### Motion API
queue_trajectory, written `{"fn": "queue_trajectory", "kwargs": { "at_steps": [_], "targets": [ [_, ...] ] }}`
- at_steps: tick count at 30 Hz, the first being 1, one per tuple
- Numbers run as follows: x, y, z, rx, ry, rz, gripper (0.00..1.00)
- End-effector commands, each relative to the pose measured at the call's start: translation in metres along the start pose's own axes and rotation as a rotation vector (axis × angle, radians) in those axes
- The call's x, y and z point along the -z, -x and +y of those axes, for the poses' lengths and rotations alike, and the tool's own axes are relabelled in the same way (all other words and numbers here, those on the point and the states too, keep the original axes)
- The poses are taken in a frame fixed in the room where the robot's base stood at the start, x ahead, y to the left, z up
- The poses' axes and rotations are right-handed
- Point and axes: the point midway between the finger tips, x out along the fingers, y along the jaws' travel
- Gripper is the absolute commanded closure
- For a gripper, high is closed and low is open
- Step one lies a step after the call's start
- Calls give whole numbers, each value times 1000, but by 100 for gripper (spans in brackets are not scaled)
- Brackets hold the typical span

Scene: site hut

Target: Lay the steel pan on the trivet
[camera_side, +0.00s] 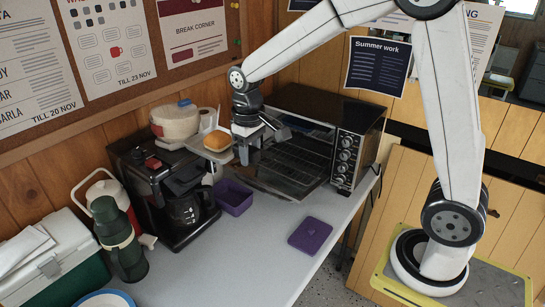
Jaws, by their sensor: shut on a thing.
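The steel pan (203,151) is a small, shallow, light grey tray with a golden bun (217,141) on it. It is held up in the air in front of the toaster oven's left side, above the counter. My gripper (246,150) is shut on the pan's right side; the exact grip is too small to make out. A flat purple square (310,236) lies on the counter near its front edge, well below and to the right of the pan. It may be the trivet or the purple box's lid; I cannot tell which.
The toaster oven (346,160) stands behind, its door down. The coffee maker (160,190), green flask (118,240) and cool box (75,277) are at left. The counter (255,262) is clear around the purple square.

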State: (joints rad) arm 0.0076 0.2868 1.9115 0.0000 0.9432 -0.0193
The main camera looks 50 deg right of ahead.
Motion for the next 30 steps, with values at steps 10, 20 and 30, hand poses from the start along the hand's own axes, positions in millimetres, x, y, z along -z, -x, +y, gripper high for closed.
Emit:
{"fn": "queue_trajectory", "kwargs": {
  "at_steps": [10,20,30],
  "targets": [
    [-1,-3,-2,0,-15,2,100],
    [-24,-10,10,0,-42,1,100],
    [-57,-61,31,0,-44,-4,100]
  ]
}}
